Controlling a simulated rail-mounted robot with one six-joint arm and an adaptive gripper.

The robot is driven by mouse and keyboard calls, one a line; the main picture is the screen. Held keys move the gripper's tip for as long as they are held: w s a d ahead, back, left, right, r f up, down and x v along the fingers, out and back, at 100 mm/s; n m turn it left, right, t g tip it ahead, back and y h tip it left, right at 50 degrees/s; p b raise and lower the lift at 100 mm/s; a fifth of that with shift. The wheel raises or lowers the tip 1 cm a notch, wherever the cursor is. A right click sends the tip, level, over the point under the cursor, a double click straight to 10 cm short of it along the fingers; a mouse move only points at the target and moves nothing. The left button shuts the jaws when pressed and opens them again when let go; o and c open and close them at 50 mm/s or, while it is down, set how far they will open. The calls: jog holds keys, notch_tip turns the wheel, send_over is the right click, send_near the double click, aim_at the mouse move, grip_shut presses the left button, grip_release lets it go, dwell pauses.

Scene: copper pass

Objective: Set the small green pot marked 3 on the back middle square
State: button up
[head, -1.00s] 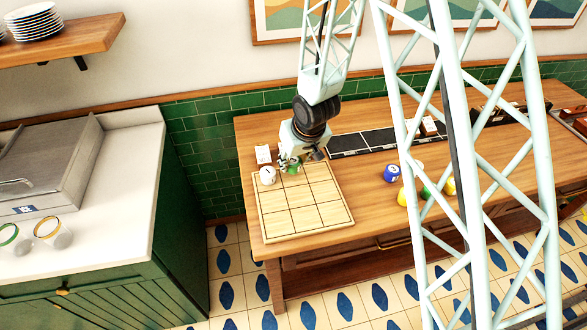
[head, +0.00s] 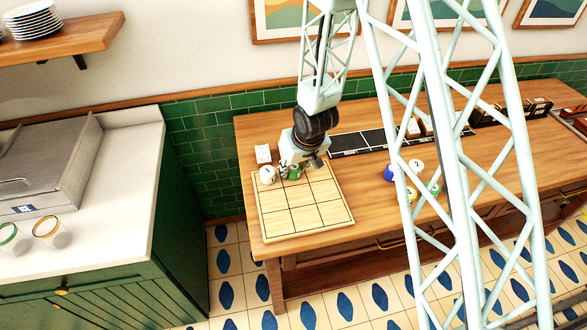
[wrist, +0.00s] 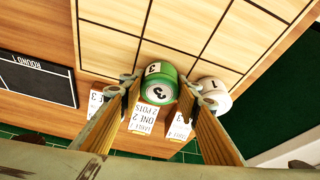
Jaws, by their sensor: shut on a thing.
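The small green pot (head: 294,172) marked 3 is between my gripper's fingertips, upright, at the back middle square of the wooden grid board (head: 290,222). In the wrist view the green pot (wrist: 160,84) shows its 3 on lid and side, and my gripper (wrist: 162,88) is shut on it. I cannot tell for sure whether its base touches the board. A white pot (head: 267,175) stands on the back left square; it shows its 1 in the wrist view (wrist: 214,95).
White cards (head: 263,154) stand behind the board. Blue (head: 389,173), white (head: 416,166), yellow (head: 411,194) and green (head: 434,189) pots stand to the right, partly behind my lattice column. A black strip (head: 361,141) lies along the back. The board's middle and front rows are empty.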

aim_at(294, 167)
jog(key=o, duration=0.9)
jog(key=shift+r, duration=0.1)
jog(key=shift+p+v, duration=0.3)
jog(key=shift+v, duration=1.7)
jog(key=p+v, duration=0.2)
jog(key=v, duration=0.6)
jog(key=shift+w, duration=0.1)
